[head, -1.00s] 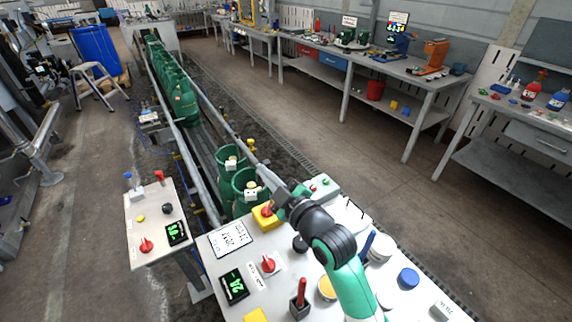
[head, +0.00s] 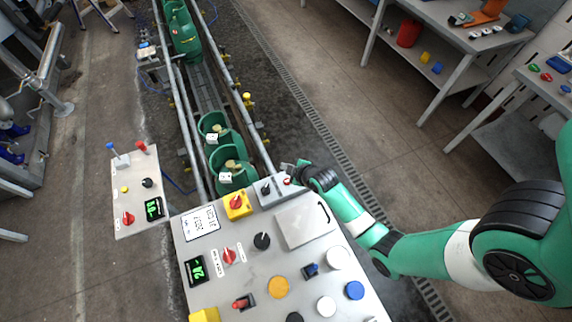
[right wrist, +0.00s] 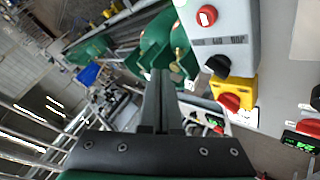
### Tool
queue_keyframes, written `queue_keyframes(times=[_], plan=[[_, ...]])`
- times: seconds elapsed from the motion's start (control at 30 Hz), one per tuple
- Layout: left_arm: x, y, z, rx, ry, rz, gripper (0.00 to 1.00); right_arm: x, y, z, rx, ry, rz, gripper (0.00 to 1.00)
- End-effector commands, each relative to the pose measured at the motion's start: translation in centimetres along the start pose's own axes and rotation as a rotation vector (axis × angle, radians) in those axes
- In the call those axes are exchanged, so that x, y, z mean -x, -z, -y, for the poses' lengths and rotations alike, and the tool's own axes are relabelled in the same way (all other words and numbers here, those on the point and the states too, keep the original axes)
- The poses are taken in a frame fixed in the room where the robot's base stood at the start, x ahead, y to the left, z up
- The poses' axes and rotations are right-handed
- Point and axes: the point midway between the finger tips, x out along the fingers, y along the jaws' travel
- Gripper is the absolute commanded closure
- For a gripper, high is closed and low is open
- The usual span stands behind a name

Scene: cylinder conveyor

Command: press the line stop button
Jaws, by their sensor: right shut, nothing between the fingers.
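A grey box (head: 268,196) at the far edge of the control panel carries a black knob (head: 266,189) and a red button (head: 287,181). The right wrist view shows the red button (right wrist: 206,15) at the top, with small lettering I cannot read surely and the black knob (right wrist: 217,66) below it. My right gripper (head: 289,168) is just beyond the box's far right corner, close to the red button. Its fingers (right wrist: 159,75) are shut and empty, left of the box in the wrist view; I see no contact with the button. My left gripper is out of view.
A yellow box with a red knob (head: 238,205) stands left of the grey box. The panel (head: 250,262) holds several other knobs, switches and buttons. Green cylinders (head: 229,168) stand on the conveyor behind it. A smaller panel (head: 133,190) is at left.

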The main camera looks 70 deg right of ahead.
Motion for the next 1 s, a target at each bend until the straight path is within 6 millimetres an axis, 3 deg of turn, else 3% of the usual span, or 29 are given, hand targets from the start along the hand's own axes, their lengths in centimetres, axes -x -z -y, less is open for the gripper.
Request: queue_keyframes(times=[0.03,0.13,0.57,1.0], plan=[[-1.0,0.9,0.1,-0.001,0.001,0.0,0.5,1.0,-0.4,-0.5,-0.012,0.002,0.017,1.0],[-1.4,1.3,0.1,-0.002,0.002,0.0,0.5,1.5,-1.1,-1.0,-0.025,-0.002,0.033,1.0],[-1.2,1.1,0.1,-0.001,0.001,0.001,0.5,1.3,-1.3,-1.2,-0.03,-0.007,0.035,1.0],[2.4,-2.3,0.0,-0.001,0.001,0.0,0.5,-2.1,-3.9,1.5,-0.03,-0.007,0.035,1.0]])
